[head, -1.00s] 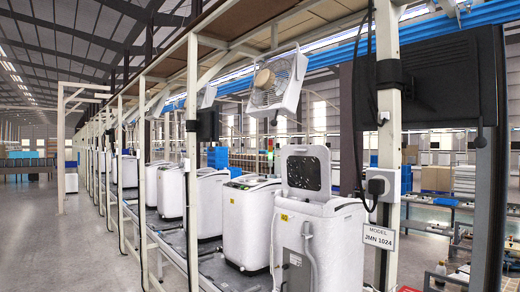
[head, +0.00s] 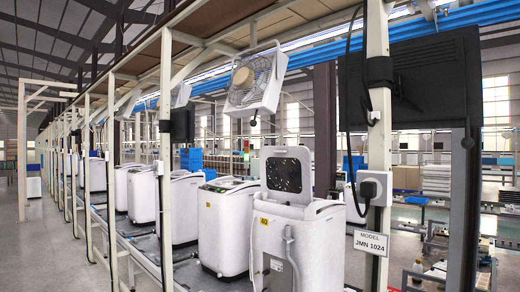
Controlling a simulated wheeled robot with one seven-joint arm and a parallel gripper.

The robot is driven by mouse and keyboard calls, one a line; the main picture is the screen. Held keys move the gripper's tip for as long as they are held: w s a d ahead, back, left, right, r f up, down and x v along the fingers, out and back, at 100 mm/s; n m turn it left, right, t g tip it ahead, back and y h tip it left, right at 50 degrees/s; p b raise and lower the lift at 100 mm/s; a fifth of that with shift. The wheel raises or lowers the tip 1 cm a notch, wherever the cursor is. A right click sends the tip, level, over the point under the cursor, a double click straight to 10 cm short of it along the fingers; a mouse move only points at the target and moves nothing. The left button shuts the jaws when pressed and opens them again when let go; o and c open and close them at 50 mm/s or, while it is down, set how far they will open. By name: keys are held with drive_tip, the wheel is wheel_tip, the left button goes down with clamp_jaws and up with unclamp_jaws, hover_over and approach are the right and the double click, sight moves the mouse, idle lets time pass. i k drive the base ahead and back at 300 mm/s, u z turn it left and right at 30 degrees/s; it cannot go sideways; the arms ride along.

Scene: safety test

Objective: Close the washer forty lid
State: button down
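The nearest white top-loading washer (head: 299,240) stands on the line in the right half of the head view. Its lid (head: 286,174) is raised upright, with a dark dotted panel on the face towards me. A yellow label marks its body, but I cannot surely read the number. A grey hose runs down its side. My gripper is not in view.
A second washer (head: 225,220) with its top closed stands to the left, with several more behind. Frame posts (head: 378,140) rise between me and the line. A fan (head: 253,82) hangs above. The aisle floor (head: 45,255) at left is clear.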

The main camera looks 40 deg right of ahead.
sight(285, 171)
drive_tip(key=u, duration=0.05)
drive_tip(key=i, duration=1.85)
drive_tip(key=z, duration=0.65)
drive_tip(key=i, duration=0.85)
drive_tip(key=z, duration=0.65)
